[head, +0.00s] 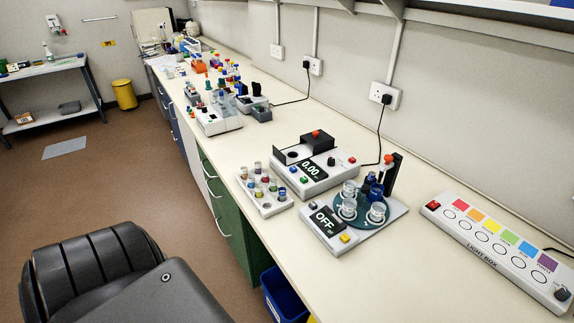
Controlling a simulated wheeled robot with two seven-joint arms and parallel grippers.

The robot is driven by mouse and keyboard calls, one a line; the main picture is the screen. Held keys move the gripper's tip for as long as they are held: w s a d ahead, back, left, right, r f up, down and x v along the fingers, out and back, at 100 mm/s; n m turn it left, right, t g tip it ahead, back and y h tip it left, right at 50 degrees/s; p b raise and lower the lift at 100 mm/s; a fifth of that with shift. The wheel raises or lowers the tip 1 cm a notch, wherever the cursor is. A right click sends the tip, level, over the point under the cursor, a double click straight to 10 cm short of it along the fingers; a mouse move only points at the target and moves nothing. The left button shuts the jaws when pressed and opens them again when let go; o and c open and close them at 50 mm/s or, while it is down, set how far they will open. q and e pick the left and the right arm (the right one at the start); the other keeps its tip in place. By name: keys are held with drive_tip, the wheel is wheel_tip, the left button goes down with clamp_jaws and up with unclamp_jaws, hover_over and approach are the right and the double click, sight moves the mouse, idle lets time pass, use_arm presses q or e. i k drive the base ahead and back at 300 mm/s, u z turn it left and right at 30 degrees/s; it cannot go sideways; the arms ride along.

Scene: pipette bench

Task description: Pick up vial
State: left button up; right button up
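Several small vials with coloured contents stand upright in a white rack (268,210) near the bench's front edge. One vial (273,186) with a dark top stands in this group. Glass vessels (348,208) stand on the round dark platform of a white device (318,240) whose display reads OFF, with darker blue ones at its back. Neither gripper is in the head view. Which vial the task means cannot be told.
A white device reading 0.00 (325,182) stands behind the rack. A light box (480,240) with coloured squares lies at the right. More lab equipment (215,122) stands farther left along the bench (440,290). The bench's front right is clear. A blue bin (283,297) stands below the edge.

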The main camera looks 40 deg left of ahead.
sight(244, 170)
drive_tip(key=z, duration=1.7)
drive_tip(key=k, duration=1.8)
drive_tip(key=u, duration=0.65)
drive_tip(key=i, duration=0.1)
drive_tip(key=u, duration=0.5)
